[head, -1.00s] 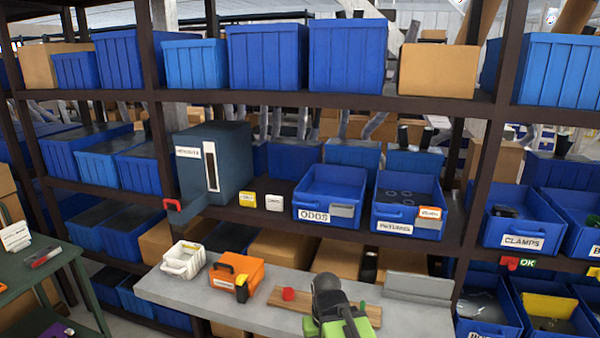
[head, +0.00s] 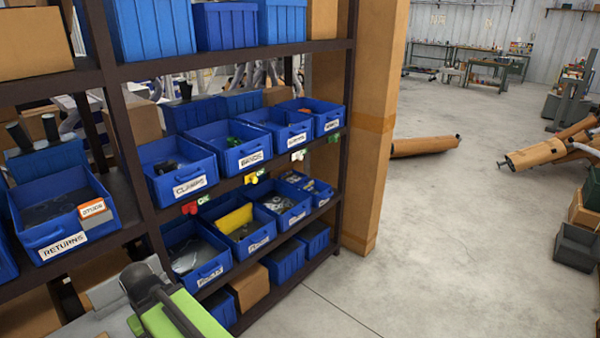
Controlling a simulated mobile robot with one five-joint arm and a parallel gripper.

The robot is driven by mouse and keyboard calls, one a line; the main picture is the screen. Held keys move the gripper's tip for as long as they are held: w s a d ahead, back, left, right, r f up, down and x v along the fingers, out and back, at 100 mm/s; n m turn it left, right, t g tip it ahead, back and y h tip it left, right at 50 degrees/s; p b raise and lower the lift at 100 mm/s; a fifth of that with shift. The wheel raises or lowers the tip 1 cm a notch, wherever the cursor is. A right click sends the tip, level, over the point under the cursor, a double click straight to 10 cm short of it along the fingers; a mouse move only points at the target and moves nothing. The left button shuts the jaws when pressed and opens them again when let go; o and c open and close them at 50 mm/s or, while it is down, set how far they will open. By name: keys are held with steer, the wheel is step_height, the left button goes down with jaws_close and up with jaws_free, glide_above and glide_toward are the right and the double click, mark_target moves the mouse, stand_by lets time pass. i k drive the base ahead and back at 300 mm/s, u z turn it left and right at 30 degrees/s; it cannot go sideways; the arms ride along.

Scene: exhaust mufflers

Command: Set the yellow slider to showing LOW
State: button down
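The yellow slider (head: 251,179) is a small block on the shelf edge below the middle row of blue bins, under the second labelled bin from the left. A small green tag shows at its right side; its lettering is too small to read for certain. My green and dark grey arm (head: 165,305) shows at the bottom left, well short of the slider and apart from it. My gripper's fingers are not in view.
A red slider (head: 189,208) with a green OK tag is left of the yellow one; a white slider (head: 298,155) and a green slider (head: 334,137) are to its right. The CLAMPS bin (head: 190,187) sits above the red slider. A cardboard-coloured post (head: 372,130) ends the rack; open floor (head: 450,240) lies beyond.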

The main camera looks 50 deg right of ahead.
mark_target(251, 178)
steer(key=z, duration=1.15)
steer(key=k, duration=0.85)
steer(key=u, duration=0.1)
steer(key=i, duration=0.8)
steer(key=z, duration=0.1)
